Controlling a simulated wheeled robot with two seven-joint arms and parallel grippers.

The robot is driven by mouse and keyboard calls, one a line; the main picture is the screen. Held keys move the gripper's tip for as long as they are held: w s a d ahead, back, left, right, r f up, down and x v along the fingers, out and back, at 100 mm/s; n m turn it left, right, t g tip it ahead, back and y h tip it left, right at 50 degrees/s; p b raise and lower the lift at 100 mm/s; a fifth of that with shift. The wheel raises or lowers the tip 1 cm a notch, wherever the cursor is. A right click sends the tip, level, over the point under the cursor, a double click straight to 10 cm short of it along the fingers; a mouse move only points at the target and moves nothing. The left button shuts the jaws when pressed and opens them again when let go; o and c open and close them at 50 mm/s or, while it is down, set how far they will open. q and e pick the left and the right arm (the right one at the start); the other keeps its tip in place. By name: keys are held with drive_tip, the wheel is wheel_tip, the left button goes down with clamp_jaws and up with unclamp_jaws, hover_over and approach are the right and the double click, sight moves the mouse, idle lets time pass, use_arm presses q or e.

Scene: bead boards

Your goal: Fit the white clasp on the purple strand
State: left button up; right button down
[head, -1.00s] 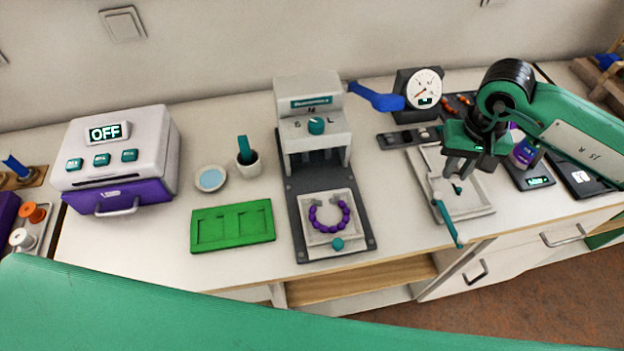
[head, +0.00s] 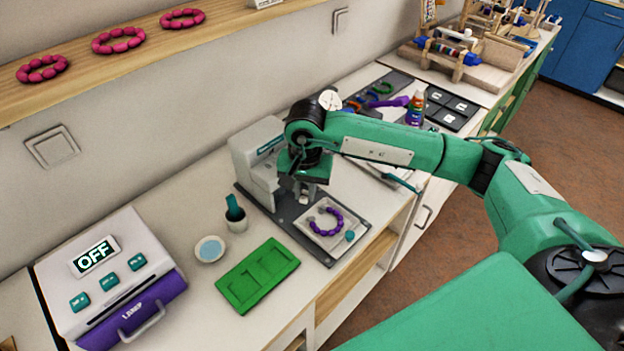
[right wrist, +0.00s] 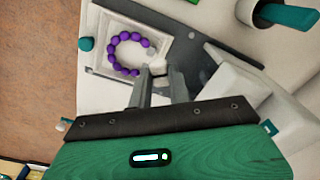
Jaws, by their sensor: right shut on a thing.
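The purple strand (head: 338,226) is an open ring of round beads lying in the pale square tray (head: 341,252) on the dark base of the press. It also shows in the right wrist view (right wrist: 113,57), its open side turned towards my gripper. My right gripper (head: 303,194) is above the tray's back left part, beside the strand. In the right wrist view, my right gripper (right wrist: 160,73) is shut on the small white clasp (right wrist: 160,67). The clasp is close to the strand's open ends; whether it touches them I cannot tell. My left gripper is out of view.
The press head (head: 254,150) stands close behind my right gripper. A green board (head: 257,276), a small dish (head: 210,249) and a cup with a teal handle (head: 236,216) stand to the left. A white machine reading OFF (head: 105,268) is farther left.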

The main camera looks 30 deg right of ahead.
drive_tip(key=shift+w+d+f+m+p, duration=0.1)
drive_tip(key=shift+d+f+m+p, duration=0.4)
drive_tip(key=shift+f+m, duration=0.55)
drive_tip(key=shift+w+d+f+m+p, duration=0.1)
drive_tip(key=shift+d+f+m+p, duration=0.1)
drive_tip(key=shift+d+f+m, duration=0.65)
drive_tip(key=shift+d+f+m+p, duration=0.4)
drive_tip(key=shift+f+m, duration=0.6)
drive_tip(key=shift+m, duration=0.4)
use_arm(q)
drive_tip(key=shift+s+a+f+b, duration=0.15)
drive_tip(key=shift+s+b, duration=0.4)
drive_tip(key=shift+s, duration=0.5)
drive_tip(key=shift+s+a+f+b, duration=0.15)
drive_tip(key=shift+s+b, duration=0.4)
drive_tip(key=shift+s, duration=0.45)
use_arm(e)
drive_tip(key=shift+f, duration=1.25)
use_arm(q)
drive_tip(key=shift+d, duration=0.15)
use_arm(e)
drive_tip(key=c, duration=0.9)
unclamp_jaws()
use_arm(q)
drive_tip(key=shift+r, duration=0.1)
use_arm(e)
drive_tip(key=shift+r, duration=0.1)
